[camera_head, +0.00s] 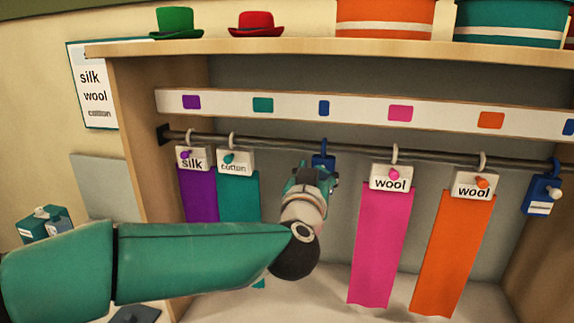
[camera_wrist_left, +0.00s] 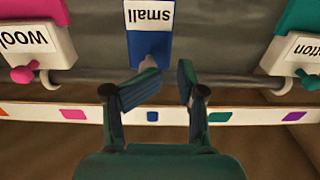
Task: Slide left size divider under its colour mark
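The left size divider (camera_head: 323,160) is a blue tag hanging on the rail, mostly hidden behind my gripper in the head view. In the left wrist view the divider (camera_wrist_left: 150,42) reads "small", upside down, with a pale knob. The blue colour mark (camera_head: 324,107) on the white strip sits almost straight above it; the mark also shows in the left wrist view (camera_wrist_left: 153,116), nearly in line with the divider. My left gripper (camera_head: 318,176) is at the divider, its fingers (camera_wrist_left: 167,70) apart near the knob. Contact with the knob is unclear. My right gripper is not in view.
Purple silk (camera_head: 198,193) and teal cotton (camera_head: 239,195) hang left of the divider on the rail (camera_head: 270,145). Pink wool (camera_head: 382,240) and orange wool (camera_head: 452,250) hang right. Another blue divider (camera_head: 540,195) hangs far right. Hats and boxes stand on the shelf (camera_head: 310,46) above.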

